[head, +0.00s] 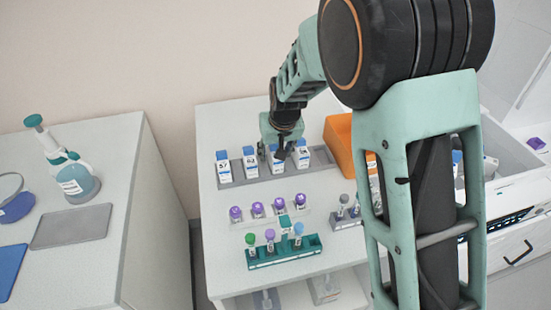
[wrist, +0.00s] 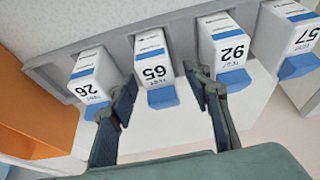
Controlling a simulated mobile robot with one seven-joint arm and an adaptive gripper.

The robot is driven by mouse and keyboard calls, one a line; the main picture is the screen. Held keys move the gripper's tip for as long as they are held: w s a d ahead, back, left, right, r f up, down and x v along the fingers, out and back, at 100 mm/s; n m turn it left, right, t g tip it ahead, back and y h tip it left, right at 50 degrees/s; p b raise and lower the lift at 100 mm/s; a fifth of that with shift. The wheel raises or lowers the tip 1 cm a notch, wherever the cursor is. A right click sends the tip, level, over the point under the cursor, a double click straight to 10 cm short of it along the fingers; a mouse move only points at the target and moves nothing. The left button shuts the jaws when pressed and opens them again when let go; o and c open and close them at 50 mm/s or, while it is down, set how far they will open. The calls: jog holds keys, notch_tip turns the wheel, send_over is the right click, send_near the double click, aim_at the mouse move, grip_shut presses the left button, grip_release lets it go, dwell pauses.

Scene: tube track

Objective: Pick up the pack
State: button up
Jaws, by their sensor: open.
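Several white packs with blue caps and printed numbers stand in a row in a grey rack (head: 238,178) at the back of the white table. My gripper (head: 276,149) is over the third pack from the left (head: 278,162). In the wrist view my gripper (wrist: 160,82) is open, with one finger on each side of the pack marked 65 (wrist: 153,65). I cannot tell whether the fingers touch it. The pack marked 26 (wrist: 92,75) and the pack marked 92 (wrist: 226,48) stand close on either side. The pack marked 57 (wrist: 300,45) is at the far right there.
An orange bin (head: 338,137) stands right of the rack. Purple-capped tubes (head: 257,209) and a green rack (head: 284,252) with capped tubes stand in front. A side bench (head: 125,185) on the left holds a dispenser bottle (head: 75,183). My arm hides part of the right side.

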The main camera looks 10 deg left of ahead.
grip_shut()
jog(key=shift+r, duration=0.1)
dwell(0.3)
